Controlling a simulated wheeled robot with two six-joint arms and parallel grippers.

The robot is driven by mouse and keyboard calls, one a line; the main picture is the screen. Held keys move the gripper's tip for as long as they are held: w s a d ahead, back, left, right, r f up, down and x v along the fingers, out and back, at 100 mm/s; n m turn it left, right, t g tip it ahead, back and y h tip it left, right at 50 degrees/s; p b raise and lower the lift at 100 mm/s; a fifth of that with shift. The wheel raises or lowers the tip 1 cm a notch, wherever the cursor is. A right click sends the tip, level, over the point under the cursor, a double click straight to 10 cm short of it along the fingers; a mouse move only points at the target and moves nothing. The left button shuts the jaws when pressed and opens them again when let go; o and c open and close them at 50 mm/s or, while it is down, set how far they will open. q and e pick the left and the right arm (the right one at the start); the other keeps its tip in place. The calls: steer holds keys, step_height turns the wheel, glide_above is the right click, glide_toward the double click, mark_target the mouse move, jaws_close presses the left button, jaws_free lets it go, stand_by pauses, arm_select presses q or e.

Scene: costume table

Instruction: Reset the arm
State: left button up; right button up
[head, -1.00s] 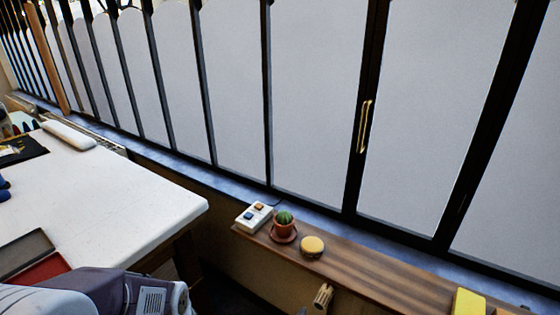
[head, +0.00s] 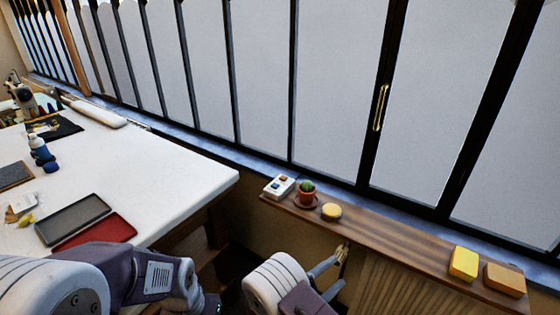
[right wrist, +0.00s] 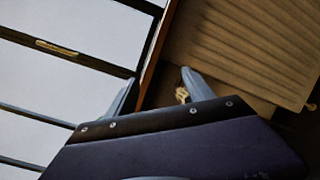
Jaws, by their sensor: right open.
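My right gripper (head: 337,275) is in the lower middle of the head view, open and empty, in front of the wooden shelf. In the right wrist view its two fingers (right wrist: 158,84) stand apart with nothing between them but the background. My left gripper is out of view; only pale and purple arm links of mine show at the lower left of the head view.
A wooden shelf (head: 395,239) under the window holds a white switch box (head: 279,186), a potted cactus (head: 306,192), a round yellow item (head: 331,211), a yellow block (head: 464,263) and a brown block (head: 504,279). A white table (head: 165,175) with trays stands left.

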steer(key=s+d+r+m+g+p, duration=0.2)
steer(key=s+d+r+m+g, duration=0.25)
steer(key=d+r+g, duration=0.2)
steer(key=s+d+r+m+g+p, duration=0.3)
steer(key=d+r+m+g, duration=0.25)
steer(key=d+r, duration=0.25)
steer(key=s+a+m+g+y+p, duration=0.25)
steer(key=s+m+y, duration=0.35)
steer(key=s+y, duration=0.45)
steer(key=w+a+f+t+y, duration=0.1)
steer(key=a+t, duration=0.1)
steer(key=a, duration=0.2)
steer(key=w+a+f+n+t+y, duration=0.1)
steer(key=a+t+y, duration=0.1)
steer(key=a, duration=0.3)
steer(key=shift+w+a+f, duration=0.15)
steer(key=shift+f, duration=0.1)
steer(key=shift+t+y, duration=0.25)
